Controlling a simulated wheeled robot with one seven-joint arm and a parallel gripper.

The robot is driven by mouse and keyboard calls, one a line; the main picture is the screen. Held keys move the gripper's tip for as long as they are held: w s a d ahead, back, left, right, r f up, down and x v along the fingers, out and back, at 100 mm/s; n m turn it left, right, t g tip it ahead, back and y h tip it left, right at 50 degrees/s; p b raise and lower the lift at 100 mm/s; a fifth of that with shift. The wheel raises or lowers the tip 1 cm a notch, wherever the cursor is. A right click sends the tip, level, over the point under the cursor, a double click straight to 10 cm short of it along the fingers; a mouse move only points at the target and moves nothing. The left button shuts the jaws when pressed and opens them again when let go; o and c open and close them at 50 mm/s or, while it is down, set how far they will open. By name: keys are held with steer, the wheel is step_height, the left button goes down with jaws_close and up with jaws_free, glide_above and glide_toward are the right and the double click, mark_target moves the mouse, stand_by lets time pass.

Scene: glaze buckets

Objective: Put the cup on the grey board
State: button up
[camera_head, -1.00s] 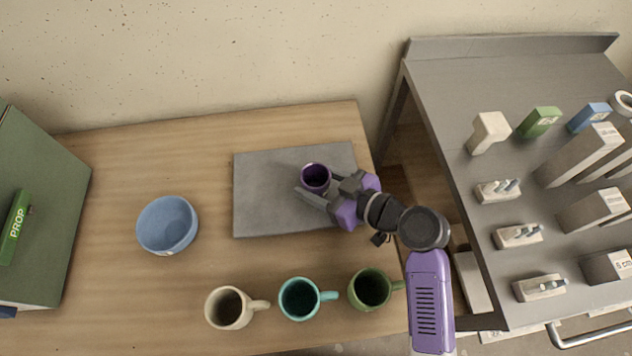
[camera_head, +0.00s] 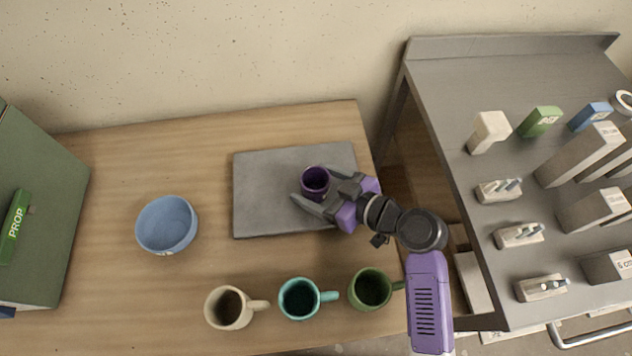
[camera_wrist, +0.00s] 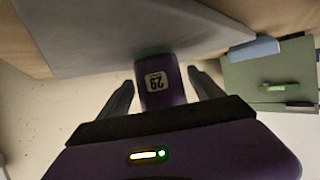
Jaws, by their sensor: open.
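A purple cup (camera_head: 314,182) is on the grey board (camera_head: 262,195), right of its middle, and looks upright. The wrist view shows the cup (camera_wrist: 160,92) with a pale label reading 29, in front of the board (camera_wrist: 100,38). My gripper (camera_head: 311,187) is open, with one finger on each side of the cup. The wrist view shows gaps between both fingers and the cup. The cup's base is hidden in the head view.
Cream (camera_head: 229,308), teal (camera_head: 299,298) and green (camera_head: 370,289) mugs stand along the table's front. A blue bowl (camera_head: 167,224) stands left of the board. A dark green box (camera_head: 45,215) is at far left. A grey bench (camera_head: 440,95) with several blocks is at right.

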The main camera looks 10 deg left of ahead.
mark_target(327, 189)
steer(key=b+v, duration=0.1)
steer(key=v, duration=0.6)
steer(key=shift+s+d+r, duration=0.1)
steer(key=shift+d+r, duration=0.1)
steer(key=shift+d, duration=0.05)
